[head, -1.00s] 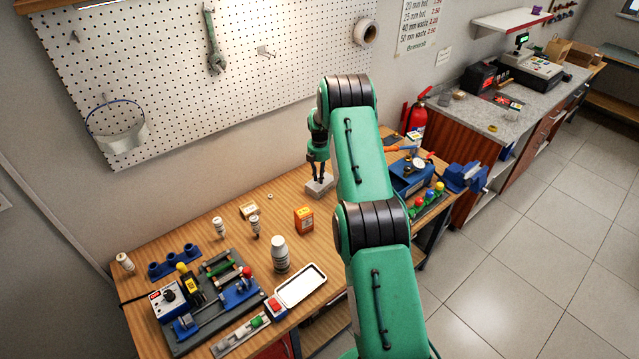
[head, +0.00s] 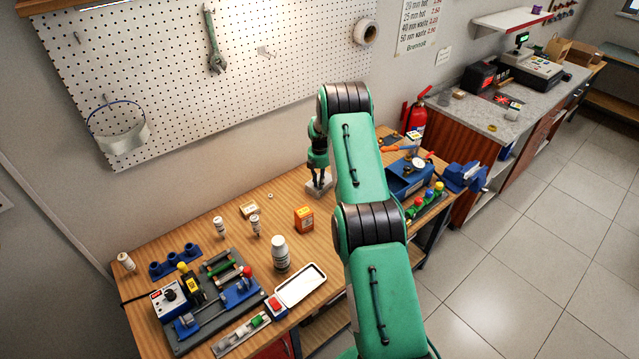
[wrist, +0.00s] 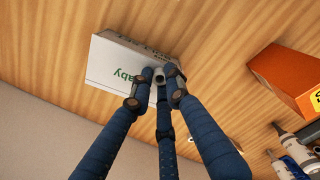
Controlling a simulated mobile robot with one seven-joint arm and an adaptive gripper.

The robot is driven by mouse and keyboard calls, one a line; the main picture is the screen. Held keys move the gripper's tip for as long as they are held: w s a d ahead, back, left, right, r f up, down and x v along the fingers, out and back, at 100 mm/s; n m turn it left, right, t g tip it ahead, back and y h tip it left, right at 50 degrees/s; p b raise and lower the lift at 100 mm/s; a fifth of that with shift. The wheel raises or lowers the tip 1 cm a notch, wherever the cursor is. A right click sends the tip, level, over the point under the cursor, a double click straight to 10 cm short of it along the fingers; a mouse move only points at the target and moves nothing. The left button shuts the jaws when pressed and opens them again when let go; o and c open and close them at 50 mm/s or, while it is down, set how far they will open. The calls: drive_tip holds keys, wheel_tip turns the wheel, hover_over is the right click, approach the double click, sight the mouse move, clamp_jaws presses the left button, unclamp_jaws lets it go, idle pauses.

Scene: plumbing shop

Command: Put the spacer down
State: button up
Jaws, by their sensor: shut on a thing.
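My gripper (head: 319,186) points down at a small grey-white box (head: 309,189) at the back of the wooden workbench. In the wrist view, the fingertips of my gripper (wrist: 158,77) close on a small grey cylindrical piece, which I take as the spacer (wrist: 159,76). The box (wrist: 108,64), with green lettering on its pale face, lies just beyond the fingertips. I cannot tell whether the spacer touches it. The fingers hide much of the spacer, and it is too small to make out in the head view.
Bare wood lies around the grey-white box.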

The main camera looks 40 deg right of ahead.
drive_tip(key=o, duration=0.7)
drive_tip(key=shift+r, duration=0.1)
drive_tip(key=shift+r+b, duration=0.9)
drive_tip(key=shift+r, duration=5.1)
